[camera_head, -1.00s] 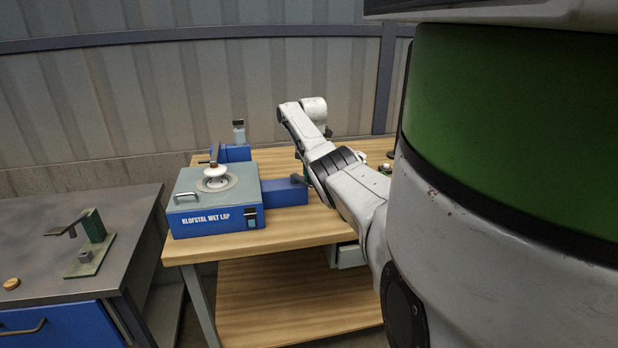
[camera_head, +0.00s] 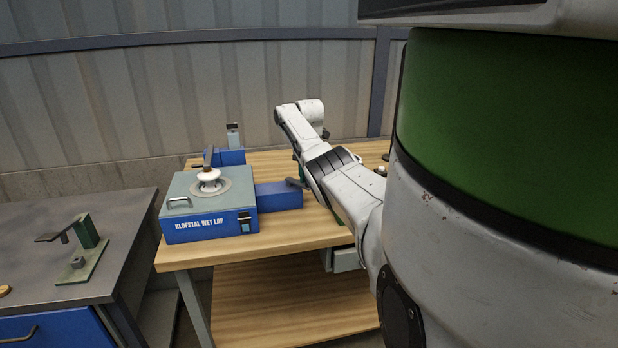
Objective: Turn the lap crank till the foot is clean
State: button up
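The wet lap (camera_head: 185,232), a blue box with a grey-green top, stands on the wooden bench at the centre left. A white insulator (camera_head: 208,178) sits on its round plate, under a brown and dark clamp piece. Its foot is hidden against the plate. A blue housing (camera_head: 277,196) runs from the lap's right side, with a dark handle, apparently the crank (camera_head: 297,183), at its right end. My white arm reaches over the bench right of the lap. My gripper is hidden behind the arm links, so its hold on the crank cannot be seen.
The wooden bench (camera_head: 300,232) has free room in front of the blue housing. A blue block with a small bottle (camera_head: 233,135) stands behind the lap. A grey table (camera_head: 110,262) at left carries a green stand (camera_head: 88,235) with a dark lever. A corrugated wall closes the back.

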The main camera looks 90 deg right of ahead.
jog(key=shift+o, duration=0.7)
jog(key=shift+w, duration=0.1)
notch_tip(320, 180, up, 11)
jog(key=shift+f+b, duration=0.15)
jog(key=shift+b, duration=0.65)
